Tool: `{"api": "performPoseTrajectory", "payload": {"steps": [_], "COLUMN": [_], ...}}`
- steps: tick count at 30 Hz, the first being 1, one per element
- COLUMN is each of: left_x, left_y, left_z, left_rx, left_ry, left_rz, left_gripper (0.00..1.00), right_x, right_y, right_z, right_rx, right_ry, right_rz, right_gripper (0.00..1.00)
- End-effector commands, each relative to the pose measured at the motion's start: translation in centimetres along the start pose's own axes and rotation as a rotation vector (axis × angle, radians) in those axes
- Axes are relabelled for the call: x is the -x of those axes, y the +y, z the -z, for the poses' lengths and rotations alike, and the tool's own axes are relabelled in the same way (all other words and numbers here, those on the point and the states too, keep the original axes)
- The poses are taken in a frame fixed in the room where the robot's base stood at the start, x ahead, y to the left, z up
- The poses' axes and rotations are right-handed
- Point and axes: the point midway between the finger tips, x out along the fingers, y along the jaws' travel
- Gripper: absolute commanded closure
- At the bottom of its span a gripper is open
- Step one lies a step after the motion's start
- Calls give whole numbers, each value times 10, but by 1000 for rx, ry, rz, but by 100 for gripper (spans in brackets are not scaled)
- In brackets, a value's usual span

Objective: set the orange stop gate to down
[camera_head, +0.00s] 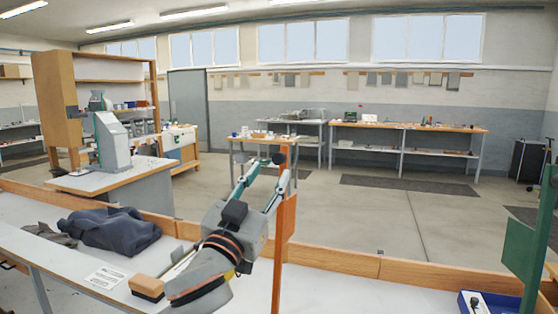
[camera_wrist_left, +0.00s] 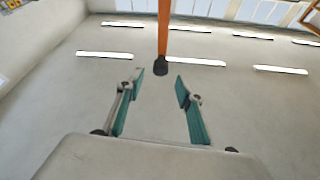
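The orange stop gate (camera_head: 285,217) stands upright right of centre in the head view, a tall narrow orange piece. In the left wrist view an orange bar (camera_wrist_left: 164,35), seemingly the gate's, comes down from the top edge and ends in a black tip (camera_wrist_left: 161,70). My left gripper (camera_head: 262,166) points upward beside the orange gate, on its left in the head view. Its two green-padded fingers (camera_wrist_left: 159,83) are spread and hold nothing; the black tip appears just beyond the gap between them. I cannot tell whether they touch the gate. My right gripper is not seen.
A dark cloth (camera_head: 112,229), a wood-topped block (camera_head: 147,287) and a paper label (camera_head: 105,277) lie on the pale bench at left. A wooden rail (camera_head: 420,275) edges the bench. A green post (camera_head: 519,245) and a blue tray (camera_head: 464,301) stand at right.

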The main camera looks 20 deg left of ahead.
Motion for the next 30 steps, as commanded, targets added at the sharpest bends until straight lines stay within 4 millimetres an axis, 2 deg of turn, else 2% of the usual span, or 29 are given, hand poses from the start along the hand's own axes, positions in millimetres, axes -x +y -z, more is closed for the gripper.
{"api": "performPoseTrajectory", "payload": {"steps": [13, 18, 26, 30], "left_x": [-62, -72, -72, -72], "left_y": [0, 0, 0, 0], "left_z": [0, -1, -1, -1], "left_rx": [-2, -2, -1, -1], "left_ry": [-1, -2, -2, -2], "left_rz": [1, 1, 1, 1], "left_gripper": [63, 63, 63, 100], "right_x": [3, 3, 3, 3], "right_y": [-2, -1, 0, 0], "right_z": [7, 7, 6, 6], "right_rx": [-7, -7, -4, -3], "right_ry": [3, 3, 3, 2], "right_rz": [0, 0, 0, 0], "right_gripper": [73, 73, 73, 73]}}
